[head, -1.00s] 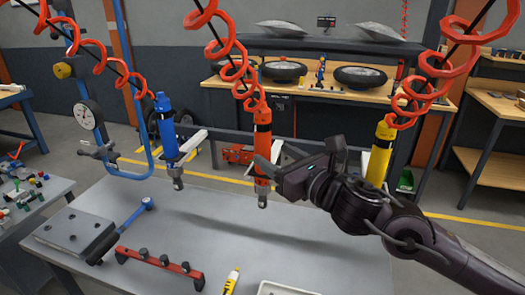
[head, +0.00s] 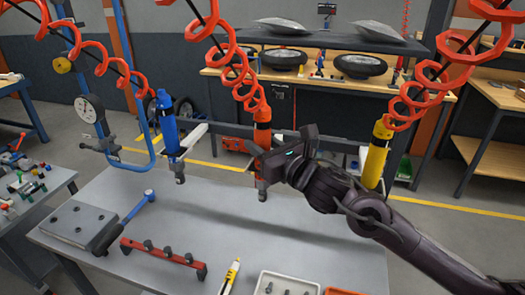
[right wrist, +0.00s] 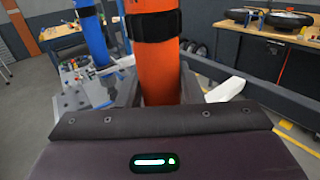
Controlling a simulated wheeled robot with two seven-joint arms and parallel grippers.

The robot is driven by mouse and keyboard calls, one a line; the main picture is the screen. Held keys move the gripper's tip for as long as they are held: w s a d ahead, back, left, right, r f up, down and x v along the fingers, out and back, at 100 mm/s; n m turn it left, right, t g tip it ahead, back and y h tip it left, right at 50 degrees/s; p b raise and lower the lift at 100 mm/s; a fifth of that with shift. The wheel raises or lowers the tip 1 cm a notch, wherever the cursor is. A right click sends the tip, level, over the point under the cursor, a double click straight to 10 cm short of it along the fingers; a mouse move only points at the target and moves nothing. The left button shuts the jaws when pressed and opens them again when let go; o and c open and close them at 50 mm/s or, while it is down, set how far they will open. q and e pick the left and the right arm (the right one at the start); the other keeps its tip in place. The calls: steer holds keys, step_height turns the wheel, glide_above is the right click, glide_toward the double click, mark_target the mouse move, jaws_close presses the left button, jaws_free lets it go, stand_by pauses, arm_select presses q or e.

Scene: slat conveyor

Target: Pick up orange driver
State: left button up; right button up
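The orange driver (head: 262,135) hangs nearly upright from a red coiled hose above the grey table. It also shows large and close in the right wrist view (right wrist: 157,60), with a black band. My right gripper (head: 262,160) is at the driver's middle, reaching in from the right. In the wrist view its dark fingers (right wrist: 160,92) stand on either side of the orange body and look open. I cannot see clearly whether they touch it. Part of the driver is hidden behind the gripper. My left gripper is not in view.
The grey table (head: 230,225) holds a red rack (head: 163,255), a metal block with a blue-handled lever (head: 80,225), and trays at the front edge.

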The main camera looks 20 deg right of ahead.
steer(key=c, duration=0.5)
steer(key=shift+r, duration=0.1)
steer(key=shift+r, duration=0.1)
